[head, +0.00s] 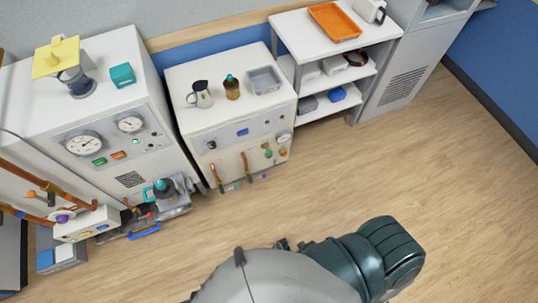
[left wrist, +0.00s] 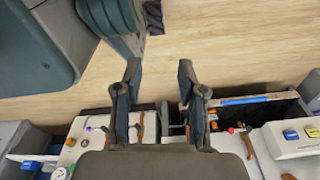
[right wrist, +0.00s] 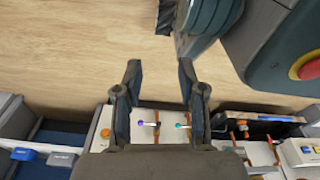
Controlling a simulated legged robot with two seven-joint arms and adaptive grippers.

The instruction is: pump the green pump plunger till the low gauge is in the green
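Two round white gauges, a larger one (head: 84,144) and a smaller one (head: 130,124), sit on the front of the left white cabinet in the head view. I cannot tell which is the low gauge, nor read their zones. A dark pump-like unit with a teal top (head: 162,188) stands low by that cabinet; I cannot tell whether it bears the green plunger. A green knob (head: 267,153) is on the middle cabinet's front. My left gripper (left wrist: 158,68) is open and empty, with floor between its fingertips. My right gripper (right wrist: 159,70) is also open and empty.
The middle cabinet (head: 183,75) holds a jug (head: 200,94), a brown bottle (head: 232,88) and a grey tray (head: 264,80). Copper pipes (head: 28,182) and a white control box (head: 87,223) are at far left. A shelf (head: 300,45) stands behind. The wood floor (head: 400,170) is clear.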

